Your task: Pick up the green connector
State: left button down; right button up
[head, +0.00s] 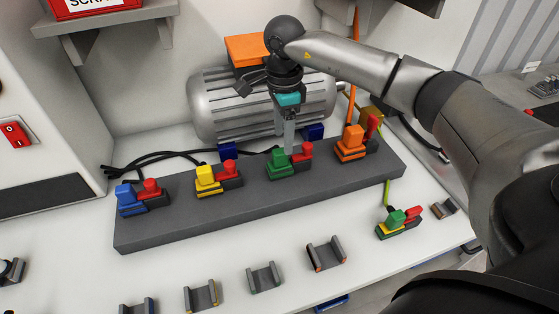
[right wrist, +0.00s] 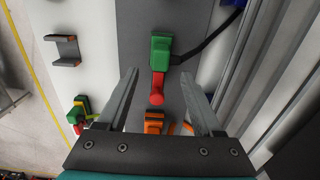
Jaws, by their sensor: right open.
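The green connector (head: 278,163) sits on the dark grey block, beside a red piece (head: 302,152), third from the left in a row of connectors. My right gripper (head: 289,145) comes down from above, its fingers pointing down just behind or over the connector; the exact gap is hard to tell. In the right wrist view the green connector (right wrist: 161,50) lies just ahead of the two open fingers, with its red piece (right wrist: 157,90) between them. The gripper is empty. My left gripper does not show.
Blue (head: 130,200), yellow (head: 207,180) and orange (head: 351,145) connectors share the grey block (head: 220,212). A finned motor (head: 215,105) stands close behind. Another green connector with a red piece (head: 398,222) lies on the table at right. Several empty brackets (head: 264,278) line the front.

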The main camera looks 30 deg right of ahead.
aim_at(280, 151)
jog(key=shift+f, duration=0.55)
jog(key=f, duration=0.4)
jog(key=shift+a+f, duration=0.25)
jog(key=shift+a, duration=0.15)
jog(key=shift+f, duration=0.25)
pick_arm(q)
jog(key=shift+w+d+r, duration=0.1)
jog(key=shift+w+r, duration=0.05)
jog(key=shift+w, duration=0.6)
pick_arm(e)
jog(key=shift+w, duration=0.1)
jog(key=shift+c, duration=0.3)
jog(key=shift+c, duration=0.7)
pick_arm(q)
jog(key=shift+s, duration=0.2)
pick_arm(e)
grip_shut()
jog(key=shift+r, duration=0.1)
